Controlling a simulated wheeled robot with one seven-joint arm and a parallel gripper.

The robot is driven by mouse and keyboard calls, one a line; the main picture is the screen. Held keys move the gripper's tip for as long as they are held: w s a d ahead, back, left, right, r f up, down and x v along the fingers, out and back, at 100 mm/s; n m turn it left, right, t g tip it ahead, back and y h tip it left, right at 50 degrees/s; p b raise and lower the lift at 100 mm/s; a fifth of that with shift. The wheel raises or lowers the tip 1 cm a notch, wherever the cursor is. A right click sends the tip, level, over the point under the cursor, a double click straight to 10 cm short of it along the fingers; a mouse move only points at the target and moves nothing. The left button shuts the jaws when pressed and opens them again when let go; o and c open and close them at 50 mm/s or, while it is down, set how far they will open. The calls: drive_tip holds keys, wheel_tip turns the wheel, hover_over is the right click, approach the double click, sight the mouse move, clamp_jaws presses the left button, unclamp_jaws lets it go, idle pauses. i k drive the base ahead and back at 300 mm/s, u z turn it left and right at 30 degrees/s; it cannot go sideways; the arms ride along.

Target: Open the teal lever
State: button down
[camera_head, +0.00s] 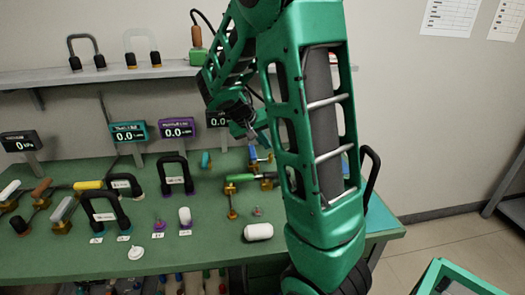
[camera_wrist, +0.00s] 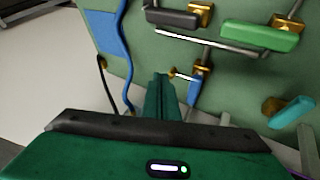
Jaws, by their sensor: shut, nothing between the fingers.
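The teal lever (camera_head: 205,160) is a small rounded handle at the back of the green bench in the head view. In the wrist view the teal lever (camera_wrist: 291,112) is at the right edge, on a brass mount. My gripper (camera_head: 262,140) is over the back of the bench, to the right of the teal lever and apart from it. In the wrist view the green fingers of my gripper (camera_wrist: 161,80) are together and empty. They point beside a blue lever (camera_wrist: 196,88). My arm covers part of the bench's right side.
A green-handled lever (camera_head: 241,177) on brass mounts sits in front of the teal lever. A teal-framed display (camera_head: 129,132) and a purple-framed display (camera_head: 176,128) stand behind to the left. Black handles (camera_head: 175,176), a white cylinder (camera_head: 258,231) and several other levers crowd the green bench (camera_head: 200,252).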

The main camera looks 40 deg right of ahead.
sight(205, 156)
drive_tip(key=k, duration=1)
drive_tip(key=u, duration=1.1)
drive_tip(key=i, duration=2)
drive_tip(key=z, duration=1.15)
